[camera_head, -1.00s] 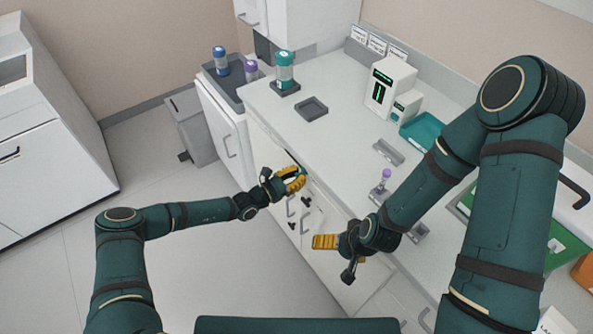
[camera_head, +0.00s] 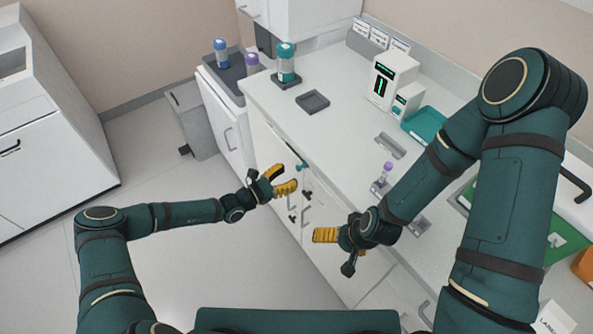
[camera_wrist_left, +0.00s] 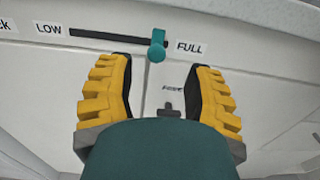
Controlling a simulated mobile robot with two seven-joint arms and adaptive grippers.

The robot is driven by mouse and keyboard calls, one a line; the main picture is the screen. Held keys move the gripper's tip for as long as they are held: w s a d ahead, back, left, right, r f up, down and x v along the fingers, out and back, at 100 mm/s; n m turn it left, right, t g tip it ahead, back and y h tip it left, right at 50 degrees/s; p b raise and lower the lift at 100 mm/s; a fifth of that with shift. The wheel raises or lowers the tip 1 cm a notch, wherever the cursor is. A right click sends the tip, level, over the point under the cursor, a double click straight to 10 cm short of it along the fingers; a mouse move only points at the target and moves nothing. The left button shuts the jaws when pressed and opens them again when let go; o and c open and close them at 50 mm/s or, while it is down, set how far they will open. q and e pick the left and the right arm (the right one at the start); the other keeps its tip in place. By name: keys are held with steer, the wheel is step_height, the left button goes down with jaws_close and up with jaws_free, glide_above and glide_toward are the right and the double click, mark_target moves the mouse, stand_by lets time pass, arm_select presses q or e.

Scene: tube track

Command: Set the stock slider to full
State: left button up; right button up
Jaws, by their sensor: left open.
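The stock slider is a teal knob (camera_wrist_left: 157,46) in a dark horizontal slot (camera_wrist_left: 100,36) on a white cabinet front. In the left wrist view the knob stands at the slot's right end, beside the FULL label (camera_wrist_left: 190,47); the LOW label (camera_wrist_left: 48,30) is at the left end. The knob also shows small in the head view (camera_head: 302,166). My left gripper (camera_head: 283,178) is open and empty, its yellow fingers apart from the knob and a little in front of it. My right gripper (camera_head: 325,235) is near the cabinet's front edge; its jaws are not clear.
Dark handles (camera_head: 306,196) stick out from the cabinet front below the slider. Open floor lies left of the cabinet.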

arm_select(q)
steer(key=v, duration=0.7)
stand_by(0.3)
steer(key=s+d+f+m+g+y+b, duration=0.1)
steer(key=s+d+f+m+g+y, duration=0.15)
steer(key=s+m+g, duration=0.4)
steer(key=s+d+f+m+g+y, duration=0.1)
steer(key=s+d+f+m+g, duration=0.1)
steer(key=s+d+m+g, duration=0.45)
steer(key=s+a+r+m+t+y+b, duration=0.1)
steer(key=s+a+r+m+t+y, duration=0.1)
steer(key=a+m+y, duration=0.1)
steer(key=s+a+r+m+t+y, duration=0.1)
steer(key=s+a+m+t+y, duration=0.1)
steer(key=a+m, duration=0.4)
steer(key=shift+s+a+r+m+y+b, duration=0.25)
steer(key=shift+s+r+m+y+b, duration=0.15)
steer(key=shift+s+m+y, duration=0.6)
steer(key=shift+w+n, duration=0.15)
steer(key=shift+n, duration=0.15)
